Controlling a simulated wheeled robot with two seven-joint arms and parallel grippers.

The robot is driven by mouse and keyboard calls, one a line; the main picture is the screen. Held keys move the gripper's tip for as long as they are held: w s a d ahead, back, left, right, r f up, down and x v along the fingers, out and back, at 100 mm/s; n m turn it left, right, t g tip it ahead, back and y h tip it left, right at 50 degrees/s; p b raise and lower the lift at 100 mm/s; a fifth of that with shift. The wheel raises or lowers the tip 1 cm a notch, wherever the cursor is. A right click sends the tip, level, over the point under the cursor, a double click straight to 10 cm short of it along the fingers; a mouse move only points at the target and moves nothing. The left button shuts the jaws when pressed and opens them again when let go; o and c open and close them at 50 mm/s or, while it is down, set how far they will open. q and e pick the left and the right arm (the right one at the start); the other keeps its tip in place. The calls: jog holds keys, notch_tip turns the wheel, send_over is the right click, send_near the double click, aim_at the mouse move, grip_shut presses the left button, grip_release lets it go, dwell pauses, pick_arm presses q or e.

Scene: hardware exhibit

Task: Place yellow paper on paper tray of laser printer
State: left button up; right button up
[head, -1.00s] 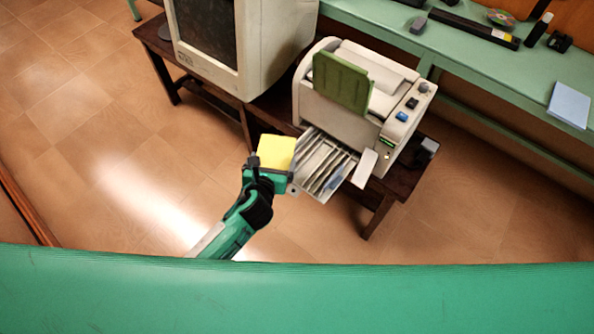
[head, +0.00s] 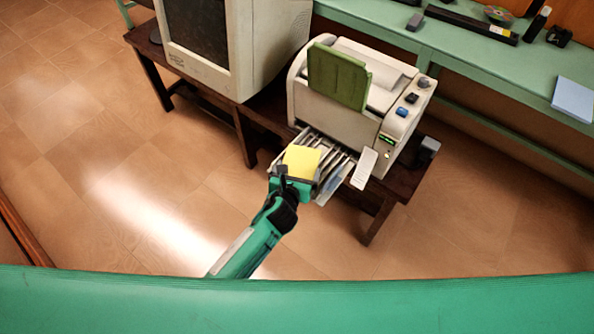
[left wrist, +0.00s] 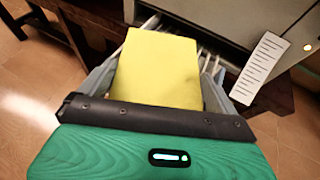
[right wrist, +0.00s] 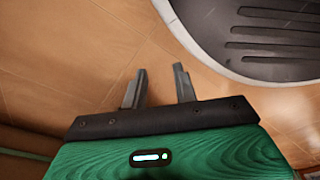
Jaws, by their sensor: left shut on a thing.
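The yellow paper (head: 302,161) is in my left gripper (head: 297,176), which is shut on it. In the head view it overlaps the paper tray (head: 343,166), a slatted pale tray at the front of the laser printer (head: 338,108). In the left wrist view the yellow paper (left wrist: 158,68) lies between the fingers, with the tray slats (left wrist: 207,62) behind it. I cannot tell whether the paper touches the tray. My right gripper (right wrist: 158,88) shows only in the right wrist view, open and empty, with its fingers apart.
The printer stands on a dark wooden table (head: 255,113) beside a beige monitor (head: 250,40). A green flap (head: 338,76) stands up on the printer. A green bench (head: 470,48) runs behind, with a blue paper stack (head: 573,99). Floor is open at left.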

pick_arm(q)
notch_tip(320, 180, down, 2)
jog(key=shift+f+b, duration=0.1)
jog(key=shift+b, duration=1.05)
jog(key=shift+f+b, duration=0.95)
jog(key=shift+b, duration=0.25)
jog(key=shift+f, duration=0.15)
pick_arm(e)
jog(key=w+a+r, duration=0.1)
jog(key=w+r, duration=0.2)
jog(key=r, duration=0.4)
jog(key=w+a+r, duration=0.2)
jog(key=w+r, duration=0.2)
jog(key=r, duration=0.3)
jog(key=shift+r, duration=0.25)
pick_arm(q)
jog(key=shift+f+b, duration=0.45)
jog(key=shift+f, duration=0.15)
pick_arm(e)
jog(key=shift+f, duration=0.4)
